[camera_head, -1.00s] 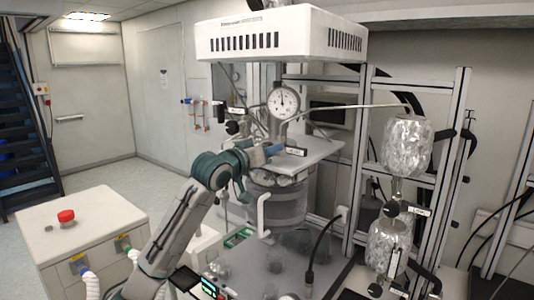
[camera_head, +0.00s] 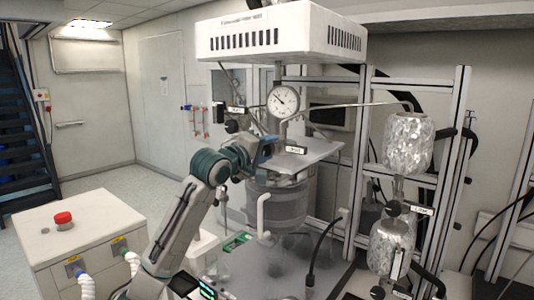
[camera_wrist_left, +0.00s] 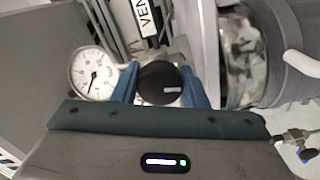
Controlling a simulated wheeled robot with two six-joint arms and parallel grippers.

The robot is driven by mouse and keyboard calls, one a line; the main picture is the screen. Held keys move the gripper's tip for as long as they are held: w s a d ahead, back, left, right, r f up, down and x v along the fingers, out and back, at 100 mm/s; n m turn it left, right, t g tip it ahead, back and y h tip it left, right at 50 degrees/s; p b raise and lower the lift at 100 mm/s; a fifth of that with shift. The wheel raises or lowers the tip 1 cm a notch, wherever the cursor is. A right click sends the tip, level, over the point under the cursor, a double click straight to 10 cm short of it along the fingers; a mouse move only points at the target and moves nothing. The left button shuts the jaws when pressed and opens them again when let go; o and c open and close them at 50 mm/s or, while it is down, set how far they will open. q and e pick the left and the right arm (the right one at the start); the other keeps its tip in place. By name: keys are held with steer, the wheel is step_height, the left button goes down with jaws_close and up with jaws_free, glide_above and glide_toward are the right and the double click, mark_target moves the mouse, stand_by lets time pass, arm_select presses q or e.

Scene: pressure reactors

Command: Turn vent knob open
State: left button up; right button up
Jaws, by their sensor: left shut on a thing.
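My left gripper (camera_head: 268,150) reaches in from the left at the reactor's top plate, below the pressure gauge. In the left wrist view its two blue fingers (camera_wrist_left: 167,85) stand on either side of a round black knob (camera_wrist_left: 160,83) with a pale mark on its face, and are shut on it. A white label starting "VEN" (camera_wrist_left: 147,16) sits just beyond the knob. In the head view the gripper hides the knob. The right gripper is not in view.
The pressure gauge (camera_head: 283,99) stands close above the gripper; its dial also shows in the left wrist view (camera_wrist_left: 93,73). The glass reactor vessel (camera_head: 275,204) hangs below the plate. A metal frame (camera_head: 357,165) stands to the right. A cabinet with a red button (camera_head: 63,219) is at left.

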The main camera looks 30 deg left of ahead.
arm_select(q)
steer(key=shift+n+b, duration=0.3)
steer(key=shift+n, duration=0.7)
steer(key=o, duration=1)
steer(key=shift+c, duration=0.2)
steer(key=shift+s, duration=0.1)
steer(key=shift+s+f+b, duration=0.15)
steer(key=shift+s+b, duration=0.2)
steer(key=shift+b, duration=0.1)
steer(key=s+b, duration=0.6)
steer(key=s, duration=0.4)
steer(key=shift+a, duration=0.45)
steer(key=shift+w, duration=0.1)
